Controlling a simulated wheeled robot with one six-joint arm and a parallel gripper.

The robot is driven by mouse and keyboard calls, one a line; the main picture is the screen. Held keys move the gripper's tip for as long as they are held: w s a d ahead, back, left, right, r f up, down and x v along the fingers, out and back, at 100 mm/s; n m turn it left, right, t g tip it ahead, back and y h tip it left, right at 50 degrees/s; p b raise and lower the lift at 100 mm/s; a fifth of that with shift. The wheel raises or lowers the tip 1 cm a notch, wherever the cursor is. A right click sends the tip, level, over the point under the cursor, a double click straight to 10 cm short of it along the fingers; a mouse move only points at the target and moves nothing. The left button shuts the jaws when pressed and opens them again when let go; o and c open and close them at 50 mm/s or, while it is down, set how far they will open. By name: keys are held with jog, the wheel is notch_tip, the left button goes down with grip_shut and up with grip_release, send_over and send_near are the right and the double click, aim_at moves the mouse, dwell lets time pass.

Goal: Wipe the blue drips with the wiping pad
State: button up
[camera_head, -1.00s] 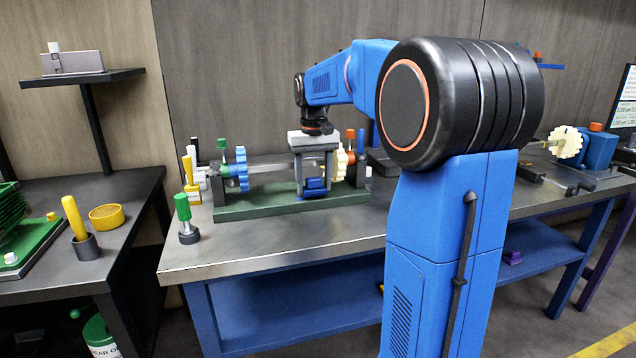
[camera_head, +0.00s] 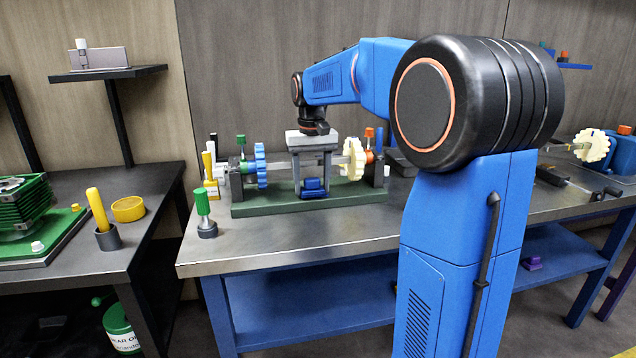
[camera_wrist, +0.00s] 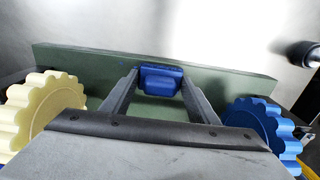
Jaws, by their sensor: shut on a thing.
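My gripper (camera_head: 313,181) points down over the green base plate (camera_head: 250,210) of the gear-shaft fixture, between the blue gear (camera_head: 260,166) and the cream gear (camera_head: 354,160). It is shut on a small blue block, which looks like the wiping pad (camera_head: 313,190). In the wrist view the pad (camera_wrist: 160,80) sits between the fingertips, low over the green plate (camera_wrist: 75,62). I cannot tell whether the pad touches the plate.
A green-handled tool (camera_head: 203,205) stands at the left of the metal bench (camera_head: 270,245). A yellow-handled tool in a cup (camera_head: 108,238) and a yellow ring (camera_head: 128,209) are on the left table.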

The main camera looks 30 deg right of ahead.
aim_at(335, 194)
jog(key=shift+f, duration=0.15)
jog(key=shift+d, duration=0.1)
jog(key=shift+s+d+f, duration=0.1)
jog(key=shift+s+d, duration=0.2)
jog(key=shift+d, duration=0.7)
jog(key=shift+s+d+f, duration=0.1)
jog(key=shift+s+d, duration=0.25)
jog(key=shift+d, duration=0.7)
jog(key=shift+s+d+f, duration=0.1)
jog(key=shift+s+d, duration=0.2)
jog(key=shift+d, duration=0.7)
jog(key=shift+d, duration=0.1)
jog(key=shift+d+r, duration=0.2)
jog(key=shift+r, duration=0.85)
jog(key=shift+d+r, duration=0.2)
jog(key=shift+r, duration=0.85)
jog(key=shift+a+r, duration=0.1)
jog(key=shift+r, duration=0.95)
jog(key=shift+a, duration=0.1)
